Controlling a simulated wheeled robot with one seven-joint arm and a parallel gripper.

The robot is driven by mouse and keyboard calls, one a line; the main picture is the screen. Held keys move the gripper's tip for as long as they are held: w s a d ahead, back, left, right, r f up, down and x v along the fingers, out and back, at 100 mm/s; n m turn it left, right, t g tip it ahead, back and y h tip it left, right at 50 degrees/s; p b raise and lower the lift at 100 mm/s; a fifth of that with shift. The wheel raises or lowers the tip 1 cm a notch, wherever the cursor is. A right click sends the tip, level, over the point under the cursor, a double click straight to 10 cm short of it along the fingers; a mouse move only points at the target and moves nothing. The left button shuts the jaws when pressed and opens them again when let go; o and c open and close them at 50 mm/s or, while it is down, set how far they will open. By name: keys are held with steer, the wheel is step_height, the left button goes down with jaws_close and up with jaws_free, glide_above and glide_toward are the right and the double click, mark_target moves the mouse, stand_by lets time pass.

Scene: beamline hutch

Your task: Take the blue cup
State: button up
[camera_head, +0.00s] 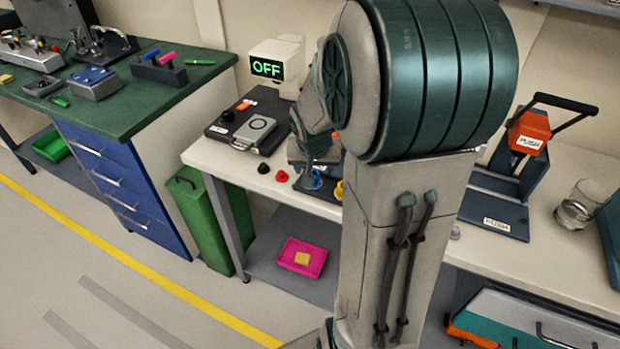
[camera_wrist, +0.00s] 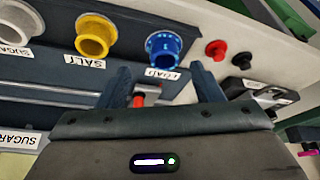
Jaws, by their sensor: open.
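The blue cup (camera_wrist: 163,48) stands in a row in front of a label reading "LOAD", with its open mouth showing in the wrist view. In the head view the blue cup (camera_head: 312,181) is small and partly hidden near my arm's end. My gripper (camera_wrist: 160,70) is open and empty, its two dark fingers spread. The cup appears just past the fingertips, roughly centred between them, and I see no contact. In the head view my gripper is mostly hidden behind my own arm.
A yellow cup (camera_wrist: 95,36) labelled "SALT" and a white cup (camera_wrist: 20,20) labelled "SUGAR" stand left of the blue one. A red knob (camera_wrist: 216,50) and a black knob (camera_wrist: 243,60) sit to its right. A glass (camera_head: 580,205) stands on the white bench.

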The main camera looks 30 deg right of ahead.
steer(key=shift+w+x, duration=0.15)
steer(key=shift+x, duration=1.15)
steer(key=shift+w+x, duration=0.1)
steer(key=shift+x, duration=1.2)
steer(key=shift+a, duration=0.2)
steer(key=c, duration=0.9)
steer(key=shift+r, duration=0.1)
